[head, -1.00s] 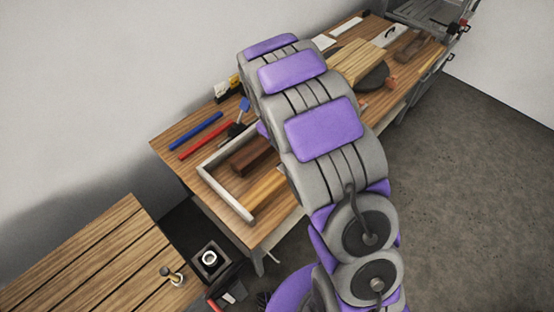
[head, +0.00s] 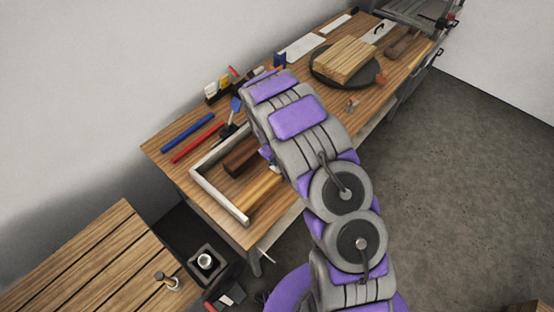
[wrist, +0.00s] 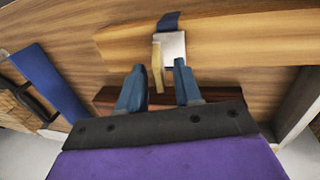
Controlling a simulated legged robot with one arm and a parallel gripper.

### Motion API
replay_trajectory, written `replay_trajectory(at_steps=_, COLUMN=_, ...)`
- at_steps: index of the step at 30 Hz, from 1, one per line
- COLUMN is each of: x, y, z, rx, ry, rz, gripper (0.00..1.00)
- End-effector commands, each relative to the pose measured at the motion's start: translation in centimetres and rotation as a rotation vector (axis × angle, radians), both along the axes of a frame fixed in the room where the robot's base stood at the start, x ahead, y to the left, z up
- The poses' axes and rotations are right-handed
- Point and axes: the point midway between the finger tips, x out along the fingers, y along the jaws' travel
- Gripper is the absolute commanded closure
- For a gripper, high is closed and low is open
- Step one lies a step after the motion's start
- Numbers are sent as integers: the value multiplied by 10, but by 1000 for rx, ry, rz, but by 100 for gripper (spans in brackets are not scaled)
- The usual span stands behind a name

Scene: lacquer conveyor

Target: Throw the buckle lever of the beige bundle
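The beige bundle (wrist: 235,40) runs across the wrist view, with a dark blue strap (wrist: 168,22) and a silver buckle (wrist: 173,46). A beige lever (wrist: 157,65) lies at the buckle's left edge. My gripper (wrist: 157,72) is open, its two blue fingers on either side of the lever's lower end in the picture; I cannot tell the depth between them. In the head view my arm hides the gripper. A tan bundle (head: 262,190), partly hidden by the arm, lies in the pale frame and seems to be the same one.
A dark brown block (head: 243,157) lies beside it inside the pale frame (head: 215,192). Blue (head: 187,132) and red (head: 196,143) bars lie to the left. Farther back, light wood (head: 345,60) sits on a black round plate (head: 370,81). Floor on the right is clear.

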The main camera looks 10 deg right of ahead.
Motion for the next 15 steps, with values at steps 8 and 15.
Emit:
replay_trajectory(at_steps=8, x=2, y=-2, z=-19, rx=0, ry=1, rz=-1, gripper=66)
replay_trajectory(at_steps=15, x=2, y=-2, z=-20, rx=0, ry=1, rz=-1, gripper=66)
